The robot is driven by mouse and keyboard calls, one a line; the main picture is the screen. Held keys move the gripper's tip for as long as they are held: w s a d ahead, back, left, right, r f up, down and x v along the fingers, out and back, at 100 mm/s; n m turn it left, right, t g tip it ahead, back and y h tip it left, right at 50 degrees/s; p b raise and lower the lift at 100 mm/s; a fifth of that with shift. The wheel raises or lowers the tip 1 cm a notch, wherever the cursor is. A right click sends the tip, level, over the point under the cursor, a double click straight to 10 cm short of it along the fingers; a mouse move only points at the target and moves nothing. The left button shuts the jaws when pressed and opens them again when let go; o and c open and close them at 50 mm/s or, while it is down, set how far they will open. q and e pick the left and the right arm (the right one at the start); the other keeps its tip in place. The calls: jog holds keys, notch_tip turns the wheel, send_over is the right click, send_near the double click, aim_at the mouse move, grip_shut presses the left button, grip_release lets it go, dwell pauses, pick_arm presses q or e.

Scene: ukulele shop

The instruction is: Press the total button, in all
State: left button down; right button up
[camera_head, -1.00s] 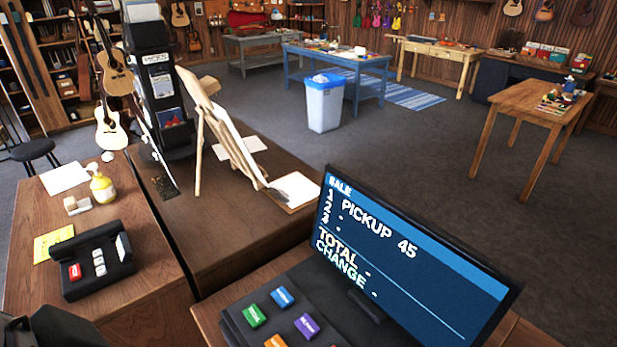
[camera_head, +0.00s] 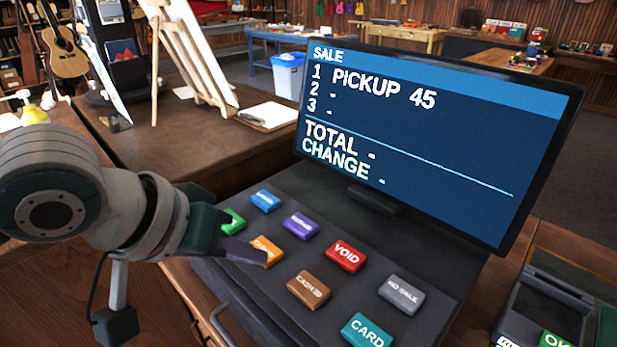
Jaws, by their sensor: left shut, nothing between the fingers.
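The register keypad (camera_head: 330,240) slopes below the sale screen (camera_head: 430,130), which reads PICKUP 45 on line 1, with dashes beside TOTAL and CHANGE. A green button (camera_head: 236,219) sits at the keypad's left edge, partly behind my gripper; its label is too small and covered to read. My left gripper (camera_head: 250,254) is shut and empty. It comes in from the left, its fingers in front of the orange button (camera_head: 268,247) and just below the green one in the picture. I cannot tell whether it touches a button. My right gripper is not in view.
Other buttons are close by: blue (camera_head: 266,201), purple (camera_head: 301,225), red VOID (camera_head: 345,256), brown cash (camera_head: 309,290), grey NO SALE (camera_head: 401,294) and teal CARD (camera_head: 367,331). A card terminal (camera_head: 545,310) stands at the right. An easel (camera_head: 190,50) stands behind on the brown counter.

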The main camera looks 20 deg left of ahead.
pick_arm(q)
jog(key=w+a+r+n+t+y+p, duration=0.1)
jog(key=w+a+r+n+t+p, duration=0.1)
jog(key=w+a+r+n, duration=0.2)
jog(key=w+a+r, duration=0.3)
jog(key=w+a, duration=0.1)
jog(key=a, duration=0.1)
jog(key=shift+a+r+n, duration=0.3)
jog(key=shift+a+n, duration=0.1)
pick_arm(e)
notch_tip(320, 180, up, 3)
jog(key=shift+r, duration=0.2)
pick_arm(q)
jog(key=shift+f, duration=0.1)
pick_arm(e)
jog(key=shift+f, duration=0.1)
pick_arm(q)
notch_tip(320, 180, down, 7)
jog(key=b, duration=0.7)
jog(key=shift+r+b, duration=0.2)
jog(key=shift+b, duration=0.2)
notch_tip(320, 180, down, 2)
jog(key=shift+b, duration=0.45)
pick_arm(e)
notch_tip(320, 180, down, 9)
pick_arm(q)
jog(key=shift+f, duration=0.1)
jog(key=shift+f, duration=0.35)
